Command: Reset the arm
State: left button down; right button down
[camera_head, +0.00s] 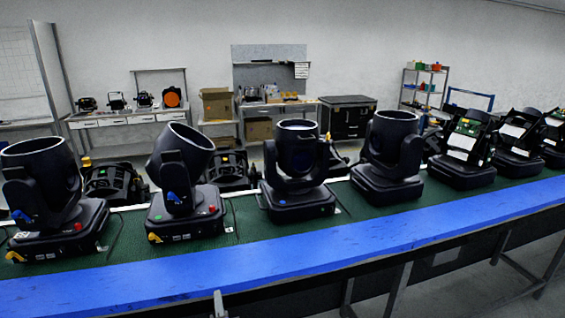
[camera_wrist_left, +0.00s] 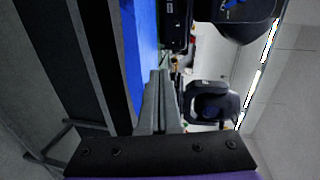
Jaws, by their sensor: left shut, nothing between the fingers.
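My left gripper (camera_head: 218,297) shows only as a small grey tip at the bottom edge of the head view, in front of the blue bench edge. In the left wrist view its two grey fingers (camera_wrist_left: 159,75) lie together, shut with nothing between them. The rest of my left arm is out of the head view. My right gripper is in neither view.
A long bench with a blue front edge (camera_head: 340,240) and green top crosses the view. Several black moving-head lights stand on it, including one at left (camera_head: 180,180) and one in the middle (camera_head: 297,170). The floor (camera_head: 440,295) before the bench is clear.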

pick_arm(q)
jog(key=s+a+f+n+g, duration=0.4)
jog(key=s+a+n+g, duration=0.1)
jog(key=s+a+n, duration=0.35)
jog(key=s+d+f+n+g+h, duration=0.2)
jog(key=s+d, duration=0.1)
jog(key=s, duration=0.5)
jog(key=s+d+f+n+g+h, duration=0.2)
jog(key=s+d+n+h, duration=0.1)
jog(key=s, duration=0.4)
jog(key=shift+s+f+g, duration=0.4)
jog(key=shift+n, duration=0.25)
